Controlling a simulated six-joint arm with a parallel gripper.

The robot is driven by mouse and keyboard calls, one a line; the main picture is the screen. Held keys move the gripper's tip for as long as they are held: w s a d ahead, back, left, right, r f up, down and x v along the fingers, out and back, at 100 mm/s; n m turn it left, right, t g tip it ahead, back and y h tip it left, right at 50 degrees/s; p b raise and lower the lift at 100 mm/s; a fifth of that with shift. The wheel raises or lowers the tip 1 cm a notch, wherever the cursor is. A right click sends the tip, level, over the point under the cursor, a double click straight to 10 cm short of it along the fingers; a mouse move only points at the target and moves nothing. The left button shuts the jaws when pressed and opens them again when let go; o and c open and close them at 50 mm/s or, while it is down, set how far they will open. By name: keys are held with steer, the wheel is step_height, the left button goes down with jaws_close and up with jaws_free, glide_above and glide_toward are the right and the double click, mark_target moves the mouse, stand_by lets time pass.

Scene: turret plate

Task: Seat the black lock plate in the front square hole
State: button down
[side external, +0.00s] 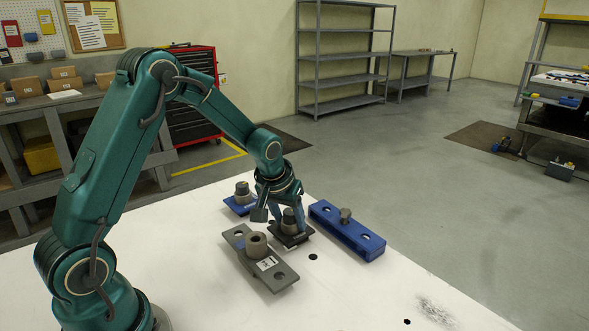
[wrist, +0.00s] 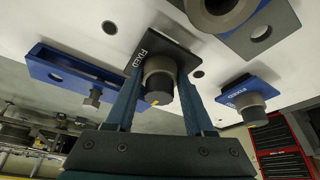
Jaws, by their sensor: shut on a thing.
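The black lock plate (side external: 302,238) has a grey round knob (side external: 290,221) on top. My gripper (side external: 287,221) points down and is shut on this knob. In the wrist view, my gripper (wrist: 160,85) has one finger on each side of the knob (wrist: 158,78), and the black plate (wrist: 172,44) shows white lettering. The plate is at or just above the white table; I cannot tell whether it touches. The blue bar (side external: 372,247), with a bolt standing in it, is just right of the plate. I cannot make out which opening is the front square hole.
A grey plate (side external: 286,275) with a round collar and holes lies close in front of the black plate. A small blue plate (side external: 232,206) with a knob lies behind left. The white table (side external: 350,300) is free toward the front right, apart from small dark holes.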

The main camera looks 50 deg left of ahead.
steer(key=shift+f, duration=0.85)
stand_by(0.9)
jaws_free()
stand_by(0.4)
steer(key=shift+r, duration=3.5)
